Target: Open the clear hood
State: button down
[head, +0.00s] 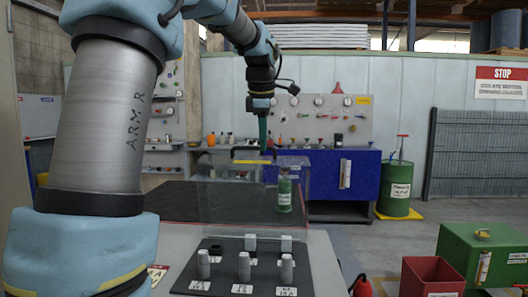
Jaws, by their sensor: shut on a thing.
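The clear hood (235,200) stands over the back part of the table in the head view. Its see-through panels show faint edges, and a yellow strip (253,162) runs along its top. My gripper (264,150) reaches down from above to the hood's top edge, beside the strip. It is shut on the hood at the top, where a dark bar shows; the fingertips are small and partly hard to make out. Whether the hood's lower edge is clear of the table is hard to tell.
A black board (245,272) with several grey cylinders and blocks lies in front of the hood. A green bottle (284,194) shows through or beside the hood's right side. A red bin (432,278) and green box (485,255) stand at right. A blue bench (365,180) is behind.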

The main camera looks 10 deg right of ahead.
aim_at(263, 162)
jog(key=s, duration=0.2)
jog(key=s+a+b, duration=0.1)
jog(key=s, duration=0.1)
jog(key=shift+f, duration=0.2)
jog(key=c, duration=0.9)
grip_release()
jog(key=shift+w, duration=0.1)
jog(key=shift+r, duration=0.1)
jog(key=v, duration=1)
jog(key=shift+s+r, duration=0.25)
jog(key=shift+r, duration=0.05)
